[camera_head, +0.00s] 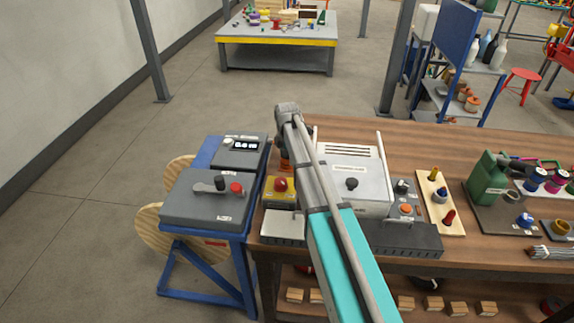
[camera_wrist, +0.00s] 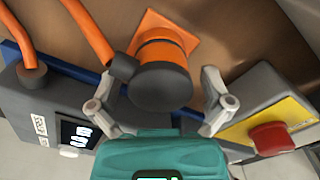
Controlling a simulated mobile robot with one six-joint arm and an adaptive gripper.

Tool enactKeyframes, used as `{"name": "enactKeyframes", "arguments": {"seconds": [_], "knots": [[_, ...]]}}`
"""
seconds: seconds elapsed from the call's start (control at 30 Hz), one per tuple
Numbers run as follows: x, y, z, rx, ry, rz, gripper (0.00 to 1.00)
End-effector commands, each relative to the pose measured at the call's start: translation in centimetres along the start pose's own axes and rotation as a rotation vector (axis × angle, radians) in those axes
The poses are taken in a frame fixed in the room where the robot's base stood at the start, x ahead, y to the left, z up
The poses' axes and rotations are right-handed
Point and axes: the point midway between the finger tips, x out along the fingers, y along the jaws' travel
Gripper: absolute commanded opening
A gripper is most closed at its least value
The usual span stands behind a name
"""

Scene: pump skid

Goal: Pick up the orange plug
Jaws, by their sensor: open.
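In the wrist view a round plug (camera_wrist: 162,86) with a dark grey end and an orange collar stands in front of a square orange plate. An orange cable (camera_wrist: 88,32) runs to a dark grip at its left side. My gripper (camera_wrist: 158,92) is open, with one grey finger to the left of the plug and one to the right. Gaps show between the fingers and the plug, so neither clearly touches it. In the head view a little orange (camera_head: 284,155) shows beside my arm, which hides most of the plug and the fingers.
A grey box with a lit display (camera_wrist: 78,133) lies left of my gripper. A yellow box with a red button (camera_wrist: 272,139) is close on the right. In the head view a white-grey unit (camera_head: 352,180) stands right of my arm on the wooden bench (camera_head: 460,150).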

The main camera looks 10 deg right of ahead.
Motion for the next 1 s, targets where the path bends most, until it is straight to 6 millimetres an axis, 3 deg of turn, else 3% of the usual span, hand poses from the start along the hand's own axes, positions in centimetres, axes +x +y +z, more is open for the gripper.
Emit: {"name": "enactKeyframes", "arguments": {"seconds": [0.57,1.0], "knots": [[0.00,0.00,-0.02,0.000,0.000,0.000,0.98],[0.01,0.00,-0.03,0.000,0.000,0.000,0.16]]}}
